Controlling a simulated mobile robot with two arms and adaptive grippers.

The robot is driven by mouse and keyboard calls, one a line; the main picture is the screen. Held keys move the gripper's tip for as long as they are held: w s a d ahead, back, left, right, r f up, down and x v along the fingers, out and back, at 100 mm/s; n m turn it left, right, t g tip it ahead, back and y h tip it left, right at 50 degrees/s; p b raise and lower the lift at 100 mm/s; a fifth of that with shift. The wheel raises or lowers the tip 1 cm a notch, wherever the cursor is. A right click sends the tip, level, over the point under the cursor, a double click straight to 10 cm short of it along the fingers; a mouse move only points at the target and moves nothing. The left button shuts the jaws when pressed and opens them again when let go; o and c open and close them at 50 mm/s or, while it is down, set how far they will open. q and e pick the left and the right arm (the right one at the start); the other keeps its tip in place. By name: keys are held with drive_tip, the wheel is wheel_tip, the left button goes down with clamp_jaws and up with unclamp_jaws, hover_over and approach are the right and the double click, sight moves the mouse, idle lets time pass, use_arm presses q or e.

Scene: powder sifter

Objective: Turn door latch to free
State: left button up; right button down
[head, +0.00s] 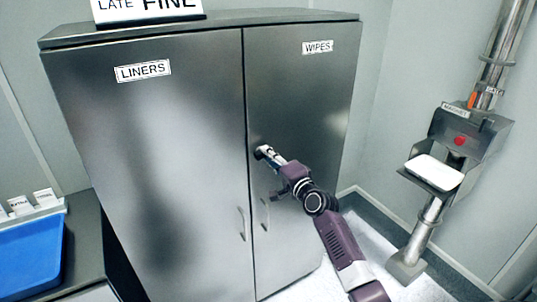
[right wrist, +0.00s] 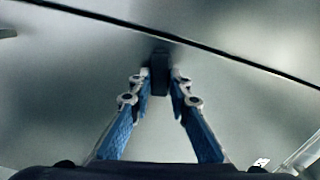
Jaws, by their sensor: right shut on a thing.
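A steel cabinet has two closed doors, a left door (head: 165,130) labelled LINERS and a right door (head: 300,110) labelled WIPES. My right gripper (head: 264,153) is at the right door, close to the seam between the doors. In the right wrist view, the gripper (right wrist: 158,85) is shut on a small dark latch (right wrist: 159,72) that stands out from the door just beside the dark seam. In the head view the gripper mostly hides the latch. My left gripper is in neither view.
Two bar handles, a left one (head: 241,224) and a right one (head: 265,214), are below the gripper. A MAGNET station (head: 470,130) with a white tray (head: 434,172) stands at the right. A blue bin (head: 30,258) is at the lower left. A FINE sign (head: 145,8) stands on top.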

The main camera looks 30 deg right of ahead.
drive_tip(key=shift+m, duration=1.2)
drive_tip(key=shift+p, duration=0.3)
drive_tip(key=c, duration=1.8)
unclamp_jaws()
drive_tip(key=shift+f, duration=0.1)
drive_tip(key=shift+s, duration=0.1)
drive_tip(key=s, duration=1.1)
drive_tip(key=shift+s, duration=0.4)
